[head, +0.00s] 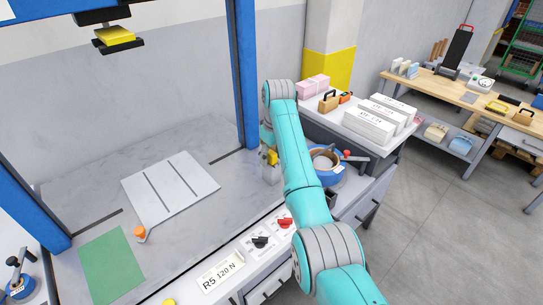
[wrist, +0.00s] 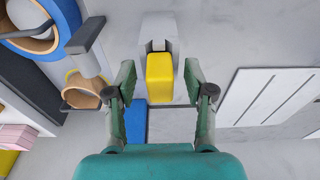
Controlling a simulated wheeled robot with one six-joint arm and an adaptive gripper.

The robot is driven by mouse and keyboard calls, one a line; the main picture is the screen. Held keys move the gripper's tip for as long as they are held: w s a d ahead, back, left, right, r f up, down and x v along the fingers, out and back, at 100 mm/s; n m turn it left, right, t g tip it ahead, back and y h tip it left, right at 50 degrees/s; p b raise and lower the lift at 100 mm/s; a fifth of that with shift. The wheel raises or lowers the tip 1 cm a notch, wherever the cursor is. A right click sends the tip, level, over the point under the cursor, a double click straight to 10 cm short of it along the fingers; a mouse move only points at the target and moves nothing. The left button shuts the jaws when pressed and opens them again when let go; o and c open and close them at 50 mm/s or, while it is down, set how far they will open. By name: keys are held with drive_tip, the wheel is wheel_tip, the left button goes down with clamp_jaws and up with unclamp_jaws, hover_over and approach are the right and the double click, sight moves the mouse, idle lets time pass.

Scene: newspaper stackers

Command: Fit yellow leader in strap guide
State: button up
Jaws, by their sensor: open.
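The yellow leader (wrist: 160,78) is a small block in the middle of the wrist view, between the fingers of my gripper (wrist: 160,88). A gap shows on each side of it, so the fingers do not touch it. Its far end meets a pale grey upright piece with a notch, which looks like the strap guide (wrist: 157,28); I cannot tell whether the leader is seated in it. In the head view the yellow leader (head: 272,157) shows just left of my arm, by the grey piece (head: 270,174). My arm hides most of the gripper there.
A blue strap reel (head: 328,172) stands right of my arm; it also shows in the wrist view (wrist: 72,14). A blue frame post (head: 242,70) rises behind.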

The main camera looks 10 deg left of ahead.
drive_tip(key=r, duration=0.7)
drive_tip(key=shift+s+d+r, duration=0.15)
drive_tip(key=shift+s+d, duration=0.15)
drive_tip(key=shift+d, duration=0.05)
